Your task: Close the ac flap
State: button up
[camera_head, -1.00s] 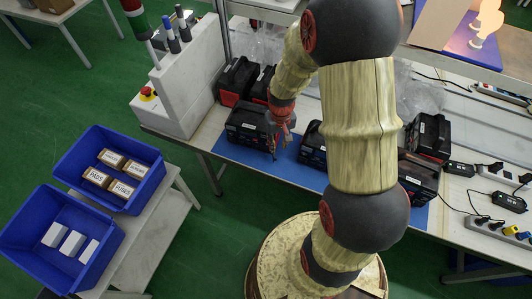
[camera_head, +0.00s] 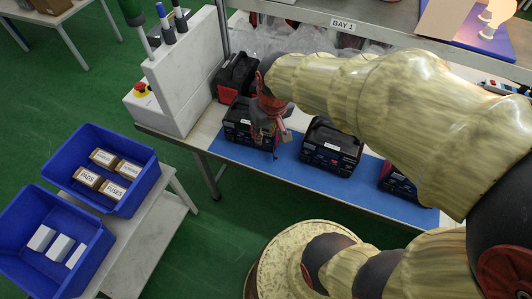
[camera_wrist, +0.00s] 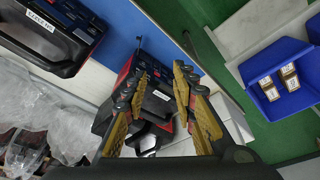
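A black and red power station (camera_head: 237,122) stands on the blue mat at the left end of the bench. My gripper (camera_head: 270,140) is over its right side, pointing down. In the wrist view my gripper (camera_wrist: 164,78) has its two yellow fingers spread, with that power station (camera_wrist: 158,98) showing between and beyond them. Nothing is held. I cannot make out the ac flap or its position, and cannot tell whether the fingers touch the case. A second power station (camera_head: 332,148) stands to the right, and it also shows in the wrist view (camera_wrist: 48,35).
A third power station (camera_head: 396,184) sits farther right on the blue mat (camera_head: 228,150). Another (camera_head: 236,74) stands behind the left one. A white panel with a red button (camera_head: 140,88) stands left of them. Blue bins (camera_head: 140,195) rest on a side table.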

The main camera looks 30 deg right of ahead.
jog(key=s+a+r+n+t+b, duration=0.1)
jog(key=s+a+r+t+b, duration=0.1)
jog(key=s+a+r+b, duration=0.2)
jog(key=shift+s, duration=1.9)
jog(key=shift+a, duration=0.1)
jog(key=shift+c, duration=0.4)
